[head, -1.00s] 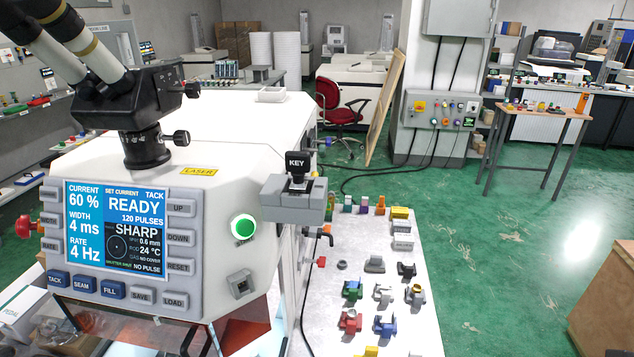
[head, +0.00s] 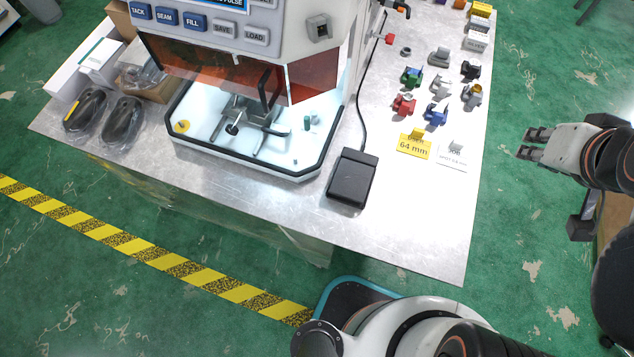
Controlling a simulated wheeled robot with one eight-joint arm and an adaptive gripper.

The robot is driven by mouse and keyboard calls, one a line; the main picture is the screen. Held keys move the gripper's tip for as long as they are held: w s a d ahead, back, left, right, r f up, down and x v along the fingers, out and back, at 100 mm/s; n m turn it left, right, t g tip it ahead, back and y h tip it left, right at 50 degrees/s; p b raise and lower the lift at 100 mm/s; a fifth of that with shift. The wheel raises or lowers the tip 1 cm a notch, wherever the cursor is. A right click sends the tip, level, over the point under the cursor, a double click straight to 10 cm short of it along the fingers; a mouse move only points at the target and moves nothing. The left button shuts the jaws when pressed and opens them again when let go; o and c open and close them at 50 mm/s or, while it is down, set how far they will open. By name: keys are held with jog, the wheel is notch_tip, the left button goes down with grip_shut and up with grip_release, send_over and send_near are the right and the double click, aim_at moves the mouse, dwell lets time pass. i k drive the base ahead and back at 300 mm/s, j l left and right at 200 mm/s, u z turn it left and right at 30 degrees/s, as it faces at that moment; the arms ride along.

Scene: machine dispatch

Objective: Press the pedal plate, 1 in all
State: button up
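A black foot pedal (head: 352,178) with a cable lies on the metal table top, to the right of the machine's enclosed work chamber. Its upper face shows clear, and nothing touches it. I cannot tell from this view whether its plate is pressed down. My gripper (head: 522,143) is at the right, beyond the table's right edge and over the green floor. Its two fingers point left and are apart, with nothing between them. It is well clear of the pedal.
The machine's chamber (head: 245,165) stands left of the pedal. Several small coloured fixtures and a yellow 64 mm sign (head: 415,145) stand to its right. Two plastic-wrapped black items (head: 122,122) lie at the left. The table's front strip is clear.

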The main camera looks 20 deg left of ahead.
aim_at(351, 180)
jog(key=j+u, duration=0.1)
jog(key=u, duration=0.65)
jog(key=j+u, duration=0.1)
jog(key=u, duration=0.3)
jog(key=k+j+z, duration=0.1)
jog(key=j, duration=0.3)
jog(key=k+j+z, duration=0.15)
jog(key=j, duration=0.25)
jog(key=k+j+z, duration=0.1)
jog(key=k+j, duration=0.2)
jog(key=k+j+z, duration=0.1)
jog(key=j, duration=0.35)
jog(key=k, duration=0.1)
